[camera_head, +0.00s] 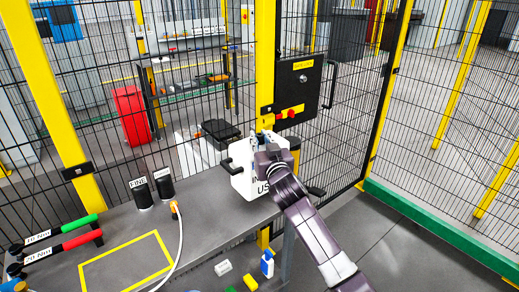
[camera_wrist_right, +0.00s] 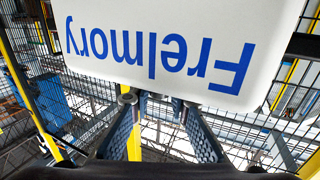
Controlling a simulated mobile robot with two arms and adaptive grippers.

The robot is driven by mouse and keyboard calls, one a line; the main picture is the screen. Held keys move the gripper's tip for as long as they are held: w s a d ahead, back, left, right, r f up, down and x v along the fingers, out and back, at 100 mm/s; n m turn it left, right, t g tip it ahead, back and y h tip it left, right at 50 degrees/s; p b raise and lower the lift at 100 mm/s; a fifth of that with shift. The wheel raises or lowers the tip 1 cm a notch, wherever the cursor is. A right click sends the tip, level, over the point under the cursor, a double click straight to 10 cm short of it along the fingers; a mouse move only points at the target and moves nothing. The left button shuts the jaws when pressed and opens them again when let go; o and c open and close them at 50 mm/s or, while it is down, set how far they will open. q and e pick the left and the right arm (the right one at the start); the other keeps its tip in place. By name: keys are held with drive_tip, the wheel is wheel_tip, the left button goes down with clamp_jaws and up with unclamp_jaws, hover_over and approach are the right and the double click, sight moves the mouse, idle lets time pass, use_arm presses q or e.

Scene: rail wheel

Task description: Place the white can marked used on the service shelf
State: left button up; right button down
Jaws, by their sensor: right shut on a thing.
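The white can (camera_head: 243,183) is at the far right end of the dark grey shelf surface (camera_head: 207,212). Dark lettering starting "US" shows on its side, partly covered by my right arm. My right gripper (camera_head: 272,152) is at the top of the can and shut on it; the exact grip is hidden. In the right wrist view, a white face of the can (camera_wrist_right: 200,20) with upside-down blue "Frelmory" lettering fills the top, beyond the gripper fingers (camera_wrist_right: 156,100). I cannot tell whether the can touches the surface. My left gripper is not in view.
A yellow outlined rectangle (camera_head: 128,262) on the surface is empty. Mesh fencing with a yellow post (camera_head: 265,65) and black lock box (camera_head: 305,85) is close behind.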

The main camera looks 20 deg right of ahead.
wheel_tip(320, 180, down, 4)
drive_tip(key=shift+f, duration=0.1)
idle(0.4)
drive_tip(key=c, duration=1.9)
unclamp_jaws()
drive_tip(key=shift+f, duration=0.1)
drive_tip(key=shift+o, duration=0.4)
drive_tip(key=s+b, duration=0.1)
drive_tip(key=s, duration=1.1)
drive_tip(key=shift+a+b, duration=0.3)
drive_tip(key=shift+b, duration=0.1)
